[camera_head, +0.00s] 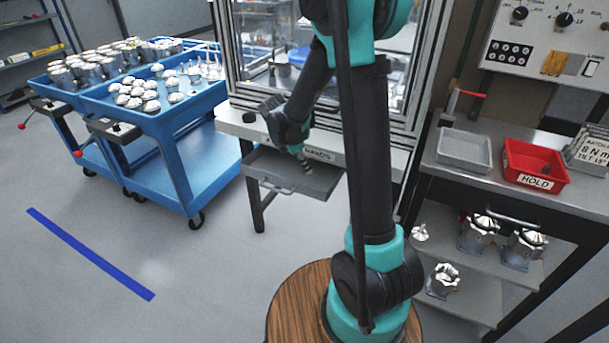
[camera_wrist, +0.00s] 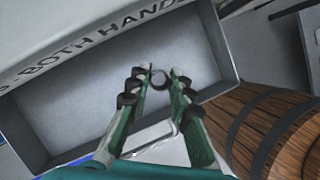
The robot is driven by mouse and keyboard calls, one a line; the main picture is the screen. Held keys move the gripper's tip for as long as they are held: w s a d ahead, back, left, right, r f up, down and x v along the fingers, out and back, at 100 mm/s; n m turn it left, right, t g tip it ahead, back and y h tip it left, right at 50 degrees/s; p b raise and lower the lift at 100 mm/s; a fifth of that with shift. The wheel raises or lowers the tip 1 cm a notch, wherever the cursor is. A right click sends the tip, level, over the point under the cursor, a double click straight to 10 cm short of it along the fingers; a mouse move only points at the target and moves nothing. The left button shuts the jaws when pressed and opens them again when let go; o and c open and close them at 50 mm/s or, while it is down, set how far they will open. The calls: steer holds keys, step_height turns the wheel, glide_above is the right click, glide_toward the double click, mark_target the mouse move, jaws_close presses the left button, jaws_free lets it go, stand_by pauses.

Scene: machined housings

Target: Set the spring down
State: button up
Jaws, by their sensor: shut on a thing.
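The spring (camera_wrist: 159,79) shows in the wrist view as a small dark ring between my fingertips. My gripper (camera_wrist: 154,74) is shut on it. In the head view my gripper (camera_head: 302,157) points down over a shallow grey open tray (camera_head: 318,192) at the front of the enclosure. The tray's rim (camera_wrist: 212,45) also surrounds the fingertips in the wrist view, and its floor looks bare there. The spring is too small to make out clearly in the head view. I cannot tell the height of the spring above the tray floor.
A round wooden top (camera_head: 292,305) stands in front of the tray. Blue carts (camera_head: 185,120) with metal parts are at left. On the right bench are an empty grey bin (camera_head: 464,150) and a red HOLD bin (camera_head: 533,163). The enclosure frame (camera_head: 240,60) rises behind the tray.

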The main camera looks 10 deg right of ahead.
mark_target(305, 183)
steer(key=shift+f, duration=2.1)
steer(key=shift+f, duration=0.15)
steer(key=o, duration=0.9)
steer(key=shift+o, duration=0.2)
steer(key=v, duration=1.2)
steer(key=s+d+f+m+t+y, duration=0.1)
steer(key=s+d+f+m, duration=0.1)
steer(key=s+m, duration=0.4)
steer(key=s+d+f+m+t+y, duration=0.1)
steer(key=s+d+m+y, duration=0.1)
steer(key=s+d+m, duration=0.2)
steer(key=s+d+f+m+y, duration=0.1)
steer(key=s+d+f+m, duration=0.1)
steer(key=s+m, duration=0.8)
steer(key=shift+s+d+f+m+t, duration=0.2)
steer(key=shift+d+f+m+t, duration=0.3)
steer(key=shift+m, duration=0.3)
